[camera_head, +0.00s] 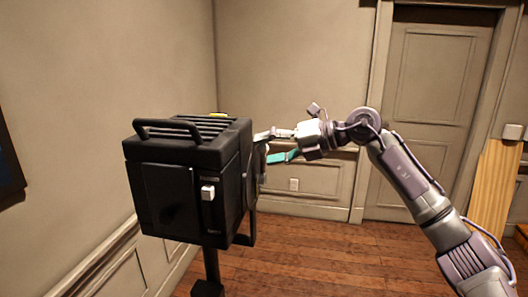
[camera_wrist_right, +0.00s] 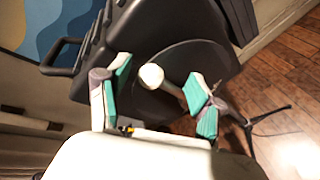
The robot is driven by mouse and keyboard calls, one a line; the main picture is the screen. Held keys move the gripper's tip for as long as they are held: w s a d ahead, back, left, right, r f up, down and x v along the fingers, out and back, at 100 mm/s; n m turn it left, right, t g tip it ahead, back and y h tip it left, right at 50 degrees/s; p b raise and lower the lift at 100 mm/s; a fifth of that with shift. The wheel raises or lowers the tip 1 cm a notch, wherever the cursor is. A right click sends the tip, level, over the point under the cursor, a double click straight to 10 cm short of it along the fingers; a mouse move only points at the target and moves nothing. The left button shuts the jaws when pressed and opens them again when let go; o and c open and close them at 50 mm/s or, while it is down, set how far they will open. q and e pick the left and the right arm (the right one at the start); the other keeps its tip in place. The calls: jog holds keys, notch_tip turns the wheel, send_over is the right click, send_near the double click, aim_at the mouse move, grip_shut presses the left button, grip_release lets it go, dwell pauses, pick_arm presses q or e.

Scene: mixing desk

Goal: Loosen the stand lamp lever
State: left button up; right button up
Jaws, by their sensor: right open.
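The stand lamp (camera_head: 165,190) is a black box with a top handle, on a dark pole, left of centre in the head view. In the right wrist view its black housing (camera_wrist_right: 195,30) carries a dark round disc. The lever's pale round knob (camera_wrist_right: 151,76) and its short shaft stick out from that disc. My right gripper (camera_head: 268,146) is at the lamp's right side. It is open, its teal pads (camera_wrist_right: 160,88) apart, with the knob showing between them; I cannot tell whether it touches. In the head view the lever is not clearly visible. My left gripper is out of view.
A small white switch (camera_head: 208,192) is on the lamp's front. Walls with panelling stand behind and to the left, and a door (camera_head: 435,90) is at the back right. The wooden floor (camera_head: 320,245) right of the lamp is clear.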

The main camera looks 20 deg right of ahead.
jog(key=v, duration=1)
jog(key=shift+d, duration=0.2)
jog(key=shift+s, duration=0.1)
